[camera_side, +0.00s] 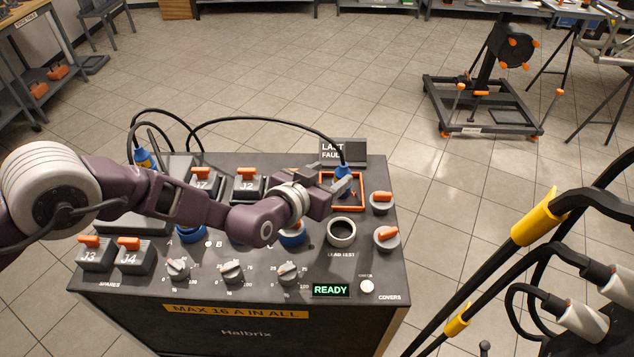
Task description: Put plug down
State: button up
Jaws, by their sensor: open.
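A blue plug (343,171) on a black cable is at the orange-outlined square (361,206) at the back right of the panel top. Its cable arches up and back to the left. My gripper (330,180) is open, with its fingers right beside the plug. I cannot tell whether a finger still touches it. My gripper and wrist hide part of the square and the plug's lower end.
Blue sockets, knobs and a grey-rimmed lead test socket (341,233) are in front of my wrist. Orange-topped covers (386,238) stand at right, others at left. A second blue plug (144,159) is at the back left.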

jog(key=v, duration=0.4)
jog(key=shift+s+a+r, duration=0.1)
jog(key=shift+s+a, duration=0.05)
jog(key=shift+s, duration=0.2)
jog(key=w+a+r+n+y, duration=0.1)
jog(key=w+a+r, duration=0.1)
jog(key=a+r, duration=0.7)
jog(key=s+a+r+n+g+y, duration=0.1)
jog(key=s+a+r, duration=0.2)
jog(key=a+r, duration=0.25)
jog(key=s+a+r+g+y, duration=0.1)
jog(key=s+a+r, duration=0.2)
jog(key=a+r, duration=0.3)
jog(key=s+a+r+n+g+y, duration=0.1)
jog(key=s+a+r, duration=0.2)
jog(key=s+a, duration=0.6)
jog(key=s+a+r+n+g+y, duration=0.25)
jog(key=s+a, duration=0.35)
jog(key=s, duration=0.5)
jog(key=s+a+f, duration=0.3)
jog(key=s+a, duration=0.1)
jog(key=s, duration=0.7)
jog(key=shift+s+a+f+g, duration=0.2)
jog(key=shift+a+f+g, duration=0.05)
jog(key=shift+a+g, duration=0.1)
